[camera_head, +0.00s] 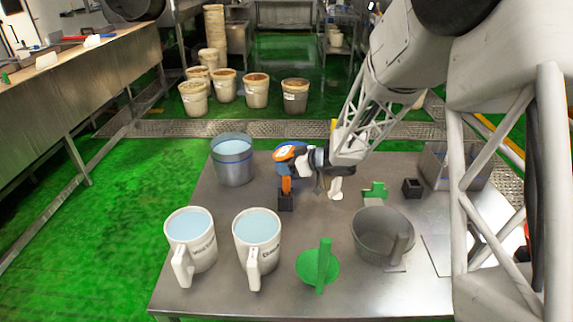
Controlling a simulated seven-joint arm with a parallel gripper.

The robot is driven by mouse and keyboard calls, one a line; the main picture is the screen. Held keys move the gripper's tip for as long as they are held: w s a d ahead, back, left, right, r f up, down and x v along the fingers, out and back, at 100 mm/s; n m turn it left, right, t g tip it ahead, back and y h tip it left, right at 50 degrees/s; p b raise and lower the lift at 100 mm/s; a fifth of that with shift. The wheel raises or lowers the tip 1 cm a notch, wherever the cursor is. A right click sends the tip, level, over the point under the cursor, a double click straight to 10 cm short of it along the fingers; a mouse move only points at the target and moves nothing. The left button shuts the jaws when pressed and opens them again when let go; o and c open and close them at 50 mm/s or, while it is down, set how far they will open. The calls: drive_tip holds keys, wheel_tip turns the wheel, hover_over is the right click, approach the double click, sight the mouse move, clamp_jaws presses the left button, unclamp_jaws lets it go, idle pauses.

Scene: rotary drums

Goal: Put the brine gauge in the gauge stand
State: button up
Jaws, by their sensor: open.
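The brine gauge seems to be the orange piece (286,185) with an orange and blue head on the far middle of the table. It stands upright, its lower end at a small dark block (286,203), which looks like the gauge stand. I cannot tell how deep it sits in it. My gripper (318,180) is open, just right of the gauge head. A white finger hangs down above the table. The wrist and overlap hide whether the gripper touches the gauge. A second small dark square block (412,186) with a hollow top stands farther right.
Two white jugs (190,240) of pale blue liquid stand front left, a metal pot (232,160) behind them.

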drive_tip(key=v, duration=1.2)
drive_tip(key=shift+s, duration=0.1)
idle(0.7)
drive_tip(key=s+d+r+m+t+h, duration=0.2)
drive_tip(key=d+r+m+t+h, duration=0.3)
drive_tip(key=d+r+t+h, duration=0.3)
drive_tip(key=s+d+r+m+g+h, duration=0.2)
drive_tip(key=s+d+r+m+h, duration=0.25)
drive_tip(key=s, duration=0.35)
drive_tip(key=s+a+f+m+g, duration=0.1)
drive_tip(key=s+g, duration=0.3)
drive_tip(key=s, duration=1)
drive_tip(key=s+a+f+m+g, duration=0.1)
drive_tip(key=s+m+g, duration=0.2)
drive_tip(key=s, duration=1.1)
drive_tip(key=shift+a+f+g, duration=0.15)
drive_tip(key=shift+a+g, duration=0.15)
drive_tip(key=shift+g, duration=0.4)
